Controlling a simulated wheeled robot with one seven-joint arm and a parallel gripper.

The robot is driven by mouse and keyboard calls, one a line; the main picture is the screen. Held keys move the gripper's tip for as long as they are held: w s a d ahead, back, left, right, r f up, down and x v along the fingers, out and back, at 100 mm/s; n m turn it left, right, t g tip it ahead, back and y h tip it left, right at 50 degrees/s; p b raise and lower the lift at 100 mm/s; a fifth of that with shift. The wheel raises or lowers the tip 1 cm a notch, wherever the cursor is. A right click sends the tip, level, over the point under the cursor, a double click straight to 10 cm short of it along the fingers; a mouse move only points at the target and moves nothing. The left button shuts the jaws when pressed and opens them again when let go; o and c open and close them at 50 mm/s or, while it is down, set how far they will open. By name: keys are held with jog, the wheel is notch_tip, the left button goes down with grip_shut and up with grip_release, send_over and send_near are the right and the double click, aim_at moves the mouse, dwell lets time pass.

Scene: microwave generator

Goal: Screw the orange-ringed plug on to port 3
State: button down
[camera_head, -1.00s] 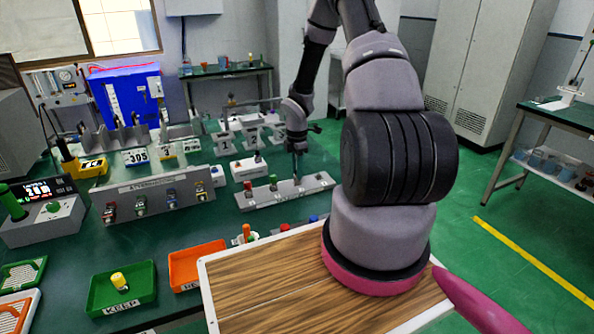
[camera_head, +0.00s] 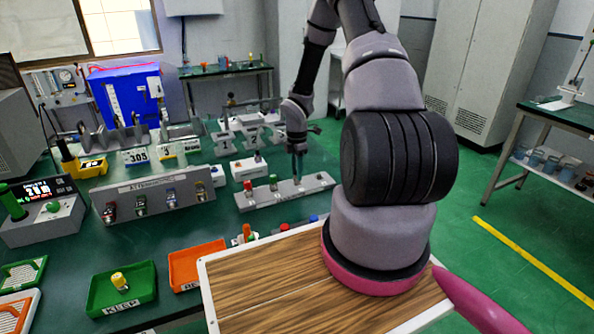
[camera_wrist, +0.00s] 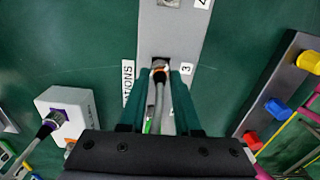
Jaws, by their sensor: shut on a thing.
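The orange-ringed plug (camera_wrist: 159,65) shows in the wrist view, with its grey cable running back between the fingers. My gripper (camera_wrist: 158,73) is shut on it, with one teal finger on each side. The plug is at the grey panel (camera_wrist: 172,35), beside the label 3 (camera_wrist: 187,69). Its front end and the port face are hidden, so I cannot tell how far it is seated. In the head view my gripper (camera_head: 298,176) points down at the long grey rail (camera_head: 318,183); the plug is too small to make out there.
A white box (camera_wrist: 62,103) with a purple-ringed plug (camera_wrist: 46,127) stands left in the wrist view. A dark bar with yellow (camera_wrist: 309,62), blue (camera_wrist: 275,107) and red knobs stands right. Green (camera_head: 128,296) and orange trays lie in front in the head view.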

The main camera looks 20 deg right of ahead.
jog(key=shift+f, duration=0.3)
jog(key=c, duration=0.5)
grip_release()
jog(key=shift+c, duration=0.2)
notch_tip(320, 180, up, 11)
jog(key=shift+f, duration=0.15)
